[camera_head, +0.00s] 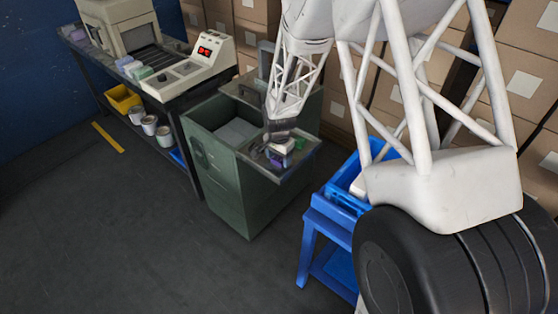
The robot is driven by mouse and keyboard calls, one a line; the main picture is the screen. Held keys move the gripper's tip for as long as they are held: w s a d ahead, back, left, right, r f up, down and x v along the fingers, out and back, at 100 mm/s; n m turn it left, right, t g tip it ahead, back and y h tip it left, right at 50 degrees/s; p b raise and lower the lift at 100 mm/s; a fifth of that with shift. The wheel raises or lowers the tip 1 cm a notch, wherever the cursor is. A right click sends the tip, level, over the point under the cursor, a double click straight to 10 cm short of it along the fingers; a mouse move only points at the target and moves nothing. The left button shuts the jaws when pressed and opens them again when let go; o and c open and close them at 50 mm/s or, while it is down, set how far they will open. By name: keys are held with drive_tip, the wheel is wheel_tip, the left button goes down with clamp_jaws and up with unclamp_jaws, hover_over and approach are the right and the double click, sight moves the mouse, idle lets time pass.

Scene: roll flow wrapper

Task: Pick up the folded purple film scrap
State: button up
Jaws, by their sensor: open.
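A small purple item (276,161), which looks like the folded film scrap, lies on a metal ledge (306,160) at the right of a green bin. It is small and partly hidden by my gripper. My gripper (282,149) is at the end of the white lattice arm, right over the ledge. It is open, close above or beside the purple item. I cannot tell whether they touch. A green item (299,144) lies just right of my gripper on the same ledge.
The green bin (222,180) holds grey sheets (236,131). A workbench at left bears a wrapping machine (120,23) and a red-display console (195,68). A yellow bin (123,98) and several cans sit below. A blue stand (335,212) is right; cartons line the back. Floor in front is clear.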

sight(279, 158)
drive_tip(key=shift+c, duration=0.5)
drive_tip(key=c, duration=0.6)
drive_tip(key=shift+r, duration=0.15)
drive_tip(key=shift+r, duration=0.75)
wheel_tip(279, 158, up, 2)
drive_tip(key=shift+r, duration=0.1)
drive_tip(key=s+d, duration=0.1)
drive_tip(key=s, duration=0.9)
drive_tip(key=s+d+r, duration=0.1)
drive_tip(key=s, duration=0.4)
drive_tip(key=shift+s+d, duration=0.3)
drive_tip(key=shift+s, duration=0.1)
